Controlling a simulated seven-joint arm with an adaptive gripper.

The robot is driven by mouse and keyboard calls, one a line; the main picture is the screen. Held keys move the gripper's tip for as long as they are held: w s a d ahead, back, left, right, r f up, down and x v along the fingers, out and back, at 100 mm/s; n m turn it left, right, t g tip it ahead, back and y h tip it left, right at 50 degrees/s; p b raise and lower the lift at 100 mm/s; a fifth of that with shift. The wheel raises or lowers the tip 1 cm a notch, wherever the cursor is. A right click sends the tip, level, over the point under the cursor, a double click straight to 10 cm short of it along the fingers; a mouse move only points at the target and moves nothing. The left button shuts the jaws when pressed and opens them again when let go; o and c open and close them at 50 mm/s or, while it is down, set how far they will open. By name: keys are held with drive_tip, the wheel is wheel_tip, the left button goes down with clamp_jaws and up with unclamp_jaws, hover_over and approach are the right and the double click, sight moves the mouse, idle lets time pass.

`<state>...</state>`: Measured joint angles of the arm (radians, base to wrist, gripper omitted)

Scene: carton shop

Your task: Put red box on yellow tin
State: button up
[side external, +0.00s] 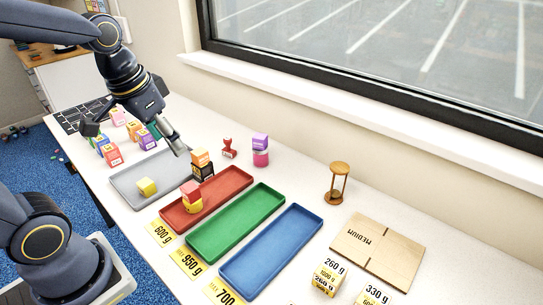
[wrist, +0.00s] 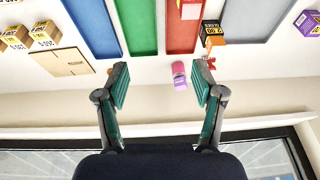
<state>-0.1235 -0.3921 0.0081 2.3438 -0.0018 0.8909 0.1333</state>
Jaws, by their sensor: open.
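The red box (side external: 190,188) sits on top of the yellow tin (side external: 193,205), inside the red tray (side external: 232,183) near its front end. The box looks level, and the tin is partly hidden beneath it. My gripper (side external: 137,139) is open and empty, raised above the table behind the grey tray and apart from the box and tin. In the wrist view my gripper (wrist: 162,78) has its fingers wide apart. The red tray (wrist: 181,38) shows at the top there, with a pinkish-red top surface (wrist: 191,10) in it that is probably the box.
Green (side external: 237,222) and blue (side external: 272,245) trays lie beside the red one. An orange box (side external: 201,157) on a black one, a red stamp (side external: 228,148), a purple-pink stack (side external: 260,150) and an hourglass (side external: 338,183) stand behind.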

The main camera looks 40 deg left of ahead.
drive_tip(key=s+d+r+t, duration=0.2)
drive_tip(key=s+d, duration=0.1)
drive_tip(key=s, duration=0.2)
drive_tip(key=shift+d, duration=0.15)
